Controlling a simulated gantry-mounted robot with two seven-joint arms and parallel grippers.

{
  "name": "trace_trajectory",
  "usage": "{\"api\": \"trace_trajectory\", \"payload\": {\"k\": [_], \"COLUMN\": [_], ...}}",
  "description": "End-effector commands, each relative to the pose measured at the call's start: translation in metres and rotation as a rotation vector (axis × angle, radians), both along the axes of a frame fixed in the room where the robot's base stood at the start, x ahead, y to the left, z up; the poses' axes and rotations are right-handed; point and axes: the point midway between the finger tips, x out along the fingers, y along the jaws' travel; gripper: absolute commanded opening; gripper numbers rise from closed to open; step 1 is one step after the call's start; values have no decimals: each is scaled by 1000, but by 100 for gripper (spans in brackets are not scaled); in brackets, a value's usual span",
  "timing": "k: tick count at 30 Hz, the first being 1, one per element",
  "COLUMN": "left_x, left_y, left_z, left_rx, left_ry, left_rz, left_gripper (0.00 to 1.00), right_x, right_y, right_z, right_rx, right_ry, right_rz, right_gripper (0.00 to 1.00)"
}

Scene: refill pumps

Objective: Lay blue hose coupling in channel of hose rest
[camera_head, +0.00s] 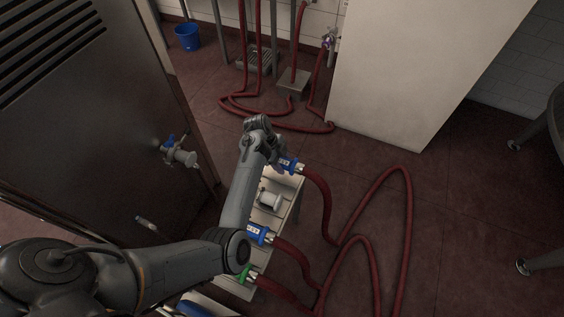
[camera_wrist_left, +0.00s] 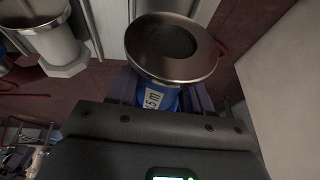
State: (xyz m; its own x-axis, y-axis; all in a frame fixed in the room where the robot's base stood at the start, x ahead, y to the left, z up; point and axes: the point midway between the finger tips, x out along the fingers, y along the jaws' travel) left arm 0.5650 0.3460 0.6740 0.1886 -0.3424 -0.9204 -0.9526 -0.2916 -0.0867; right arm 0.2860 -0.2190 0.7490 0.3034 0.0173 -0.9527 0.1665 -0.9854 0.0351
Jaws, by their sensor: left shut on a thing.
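A blue hose coupling (camera_head: 291,164) with a metal end sits on a red hose at the far end of the pale hose rest (camera_head: 287,203). My left gripper (camera_head: 281,160) is shut on it. In the left wrist view the blue coupling (camera_wrist_left: 162,98) shows a white label and a wide metal ring, between dark fingers (camera_wrist_left: 160,95). My forearm hides part of the rest, and I cannot tell whether the coupling touches a channel. A second blue coupling (camera_head: 260,234) and a green one (camera_head: 246,272) lie nearer on the rest. My right gripper is out of view.
A white fitting (camera_head: 269,200) stands on the rest; red hoses (camera_head: 316,196) loop to the right. A dark cabinet (camera_head: 95,120) with a valve (camera_head: 180,153) is at left, a white block (camera_head: 415,75) behind. Floor at right is mostly clear.

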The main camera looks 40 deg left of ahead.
Motion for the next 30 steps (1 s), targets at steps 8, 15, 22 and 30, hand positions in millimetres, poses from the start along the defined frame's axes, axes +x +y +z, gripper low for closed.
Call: {"api": "trace_trajectory", "payload": {"k": [8, 15, 22, 30], "left_x": [0, 1, 1, 1], "left_y": [1, 1, 1, 1], "left_z": [-24, -40, -47, -48], "left_rx": [0, 0, 0, 0], "left_ry": [-1, -1, -2, -1], "left_rz": [1, 1, 1, 2], "left_gripper": [1, 1, 1, 1], "right_x": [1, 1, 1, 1], "right_y": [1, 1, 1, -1], "right_z": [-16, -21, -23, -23], "right_rx": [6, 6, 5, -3], "right_ry": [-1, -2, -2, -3], "right_rz": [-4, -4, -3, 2], "right_gripper": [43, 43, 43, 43]}}
